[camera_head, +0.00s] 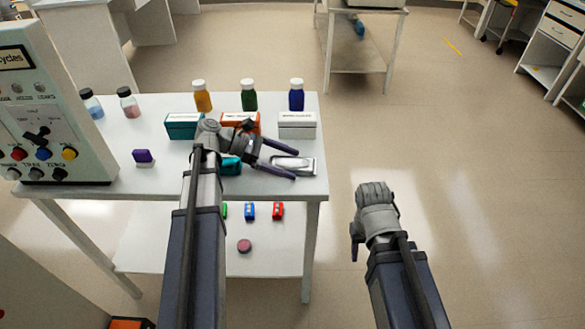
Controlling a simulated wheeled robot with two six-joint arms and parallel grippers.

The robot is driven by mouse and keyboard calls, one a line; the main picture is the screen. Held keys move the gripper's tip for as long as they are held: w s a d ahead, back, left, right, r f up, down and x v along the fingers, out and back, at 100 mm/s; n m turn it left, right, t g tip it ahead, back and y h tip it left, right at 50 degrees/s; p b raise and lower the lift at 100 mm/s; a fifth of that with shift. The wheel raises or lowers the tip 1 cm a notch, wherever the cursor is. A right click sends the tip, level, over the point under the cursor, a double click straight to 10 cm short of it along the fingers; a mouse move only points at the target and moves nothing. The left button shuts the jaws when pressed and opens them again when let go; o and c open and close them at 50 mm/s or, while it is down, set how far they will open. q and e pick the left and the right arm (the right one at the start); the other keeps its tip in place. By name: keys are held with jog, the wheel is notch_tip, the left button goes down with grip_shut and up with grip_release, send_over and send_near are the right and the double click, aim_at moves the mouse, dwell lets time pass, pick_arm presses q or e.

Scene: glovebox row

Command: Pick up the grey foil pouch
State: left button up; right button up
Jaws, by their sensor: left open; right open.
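The grey foil pouch (305,165) lies at the right front part of the white table (110,182). My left gripper (290,164) reaches in from the left over the table. Its two dark fingers are spread, with the pouch between or just below them. I cannot tell whether they touch it. The fingers hide part of the pouch. My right gripper (376,197) is open and empty, off the table's right side above the floor.
Behind the pouch stand a teal box (182,127), an orange box (250,120) and a grey box (297,128). Several bottles stand farther back. A teal item (231,166) lies beside my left gripper. A control panel (45,110) stands at left.

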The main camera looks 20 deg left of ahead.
pick_arm(q)
jog(key=shift+c, duration=0.2)
jog(key=c, duration=1.3)
